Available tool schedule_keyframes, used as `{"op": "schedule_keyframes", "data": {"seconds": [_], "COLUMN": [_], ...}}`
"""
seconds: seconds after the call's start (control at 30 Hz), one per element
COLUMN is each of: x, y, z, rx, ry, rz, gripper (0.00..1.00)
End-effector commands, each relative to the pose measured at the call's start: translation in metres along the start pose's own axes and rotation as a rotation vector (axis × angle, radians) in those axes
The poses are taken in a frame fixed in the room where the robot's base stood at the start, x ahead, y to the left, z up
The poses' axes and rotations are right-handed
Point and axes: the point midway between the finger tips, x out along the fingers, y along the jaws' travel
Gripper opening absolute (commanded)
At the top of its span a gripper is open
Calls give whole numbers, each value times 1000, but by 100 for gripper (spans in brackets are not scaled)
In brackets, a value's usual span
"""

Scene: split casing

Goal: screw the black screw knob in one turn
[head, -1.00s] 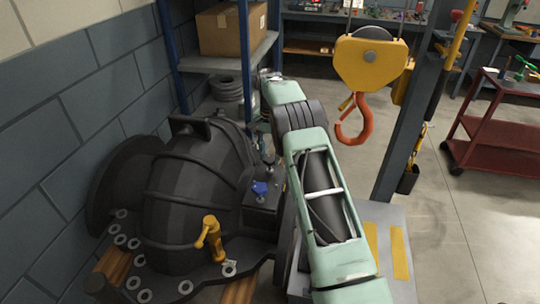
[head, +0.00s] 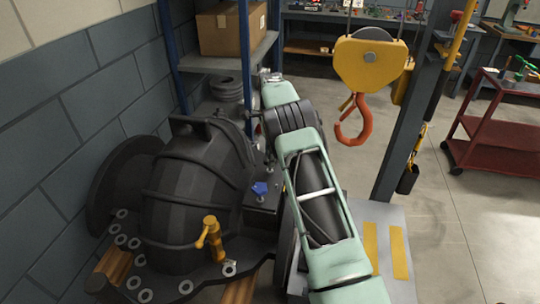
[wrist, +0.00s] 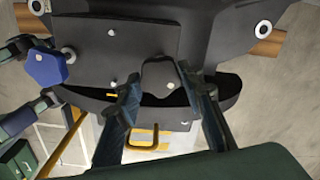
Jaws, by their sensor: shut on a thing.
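The black screw knob (wrist: 160,75) is a dark, many-sided head at the centre of the wrist view, on the edge of the dark casing's flat block (wrist: 85,45). My gripper (wrist: 158,84) has one finger on each side of the knob and is shut on it. The fingers lie at a slant in the picture. In the head view my arm hides the gripper and the black knob. A blue knob (wrist: 45,68) sits left of the block in the wrist view, apart from my fingers; it also shows in the head view (head: 260,189).
An orange hook (head: 352,122) hangs right of my arm. A blue shelf frame (head: 172,60) stands behind.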

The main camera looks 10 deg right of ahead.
Motion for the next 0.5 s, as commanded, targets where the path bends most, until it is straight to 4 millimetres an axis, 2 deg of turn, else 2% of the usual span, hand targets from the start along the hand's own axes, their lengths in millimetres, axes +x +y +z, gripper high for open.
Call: {"op": "schedule_keyframes", "data": {"seconds": [0.5], "x": [-1], "y": [0], "z": [0], "rx": [490], "ry": [1], "rz": [-2], "gripper": [11]}}
